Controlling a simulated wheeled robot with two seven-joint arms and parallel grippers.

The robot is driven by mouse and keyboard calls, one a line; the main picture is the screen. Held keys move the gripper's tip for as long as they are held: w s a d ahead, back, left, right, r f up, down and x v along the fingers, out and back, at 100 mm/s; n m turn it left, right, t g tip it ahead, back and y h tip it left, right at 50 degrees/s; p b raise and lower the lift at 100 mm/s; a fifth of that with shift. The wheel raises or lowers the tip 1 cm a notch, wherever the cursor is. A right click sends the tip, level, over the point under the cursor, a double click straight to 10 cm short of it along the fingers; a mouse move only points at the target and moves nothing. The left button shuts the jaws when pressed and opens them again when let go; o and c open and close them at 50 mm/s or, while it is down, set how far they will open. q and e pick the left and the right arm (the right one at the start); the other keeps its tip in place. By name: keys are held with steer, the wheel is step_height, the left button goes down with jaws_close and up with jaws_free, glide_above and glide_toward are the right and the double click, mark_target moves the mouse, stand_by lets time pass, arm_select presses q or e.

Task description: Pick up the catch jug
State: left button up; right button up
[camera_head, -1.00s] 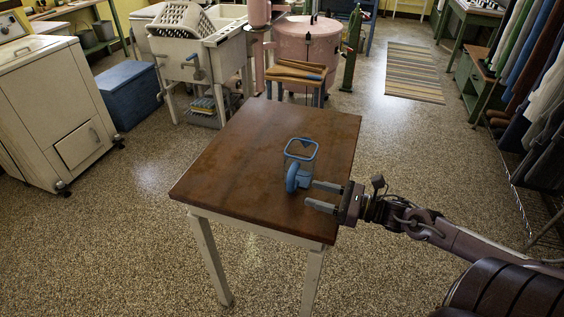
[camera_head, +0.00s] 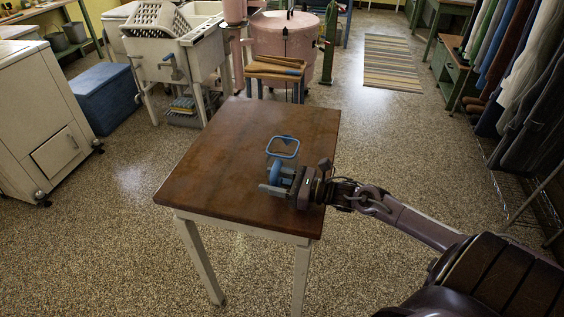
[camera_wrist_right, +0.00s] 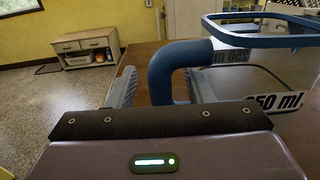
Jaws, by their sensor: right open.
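The catch jug (camera_head: 283,147) is clear with a blue rim and a blue handle, and stands upright on the brown table (camera_head: 232,135). In the right wrist view the jug's blue handle (camera_wrist_right: 163,70) lies between the two grey fingers, and black "ml" lettering shows on its clear wall. My right gripper (camera_head: 272,182) is open around the handle, low over the table's right side. In the head view the gripper hides part of the handle and lower jug. I cannot tell whether a finger touches the handle. My left gripper is out of view.
A small wooden-topped stand (camera_head: 275,70) is just behind the table, with a pink tub washer (camera_head: 285,38) beyond. A white cabinet (camera_head: 40,115) and a blue chest (camera_head: 105,95) stand at left. Clothes hang at right. The table's left half is bare.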

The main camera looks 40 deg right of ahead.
jaws_close()
stand_by(0.3)
steer(key=shift+r, duration=0.1)
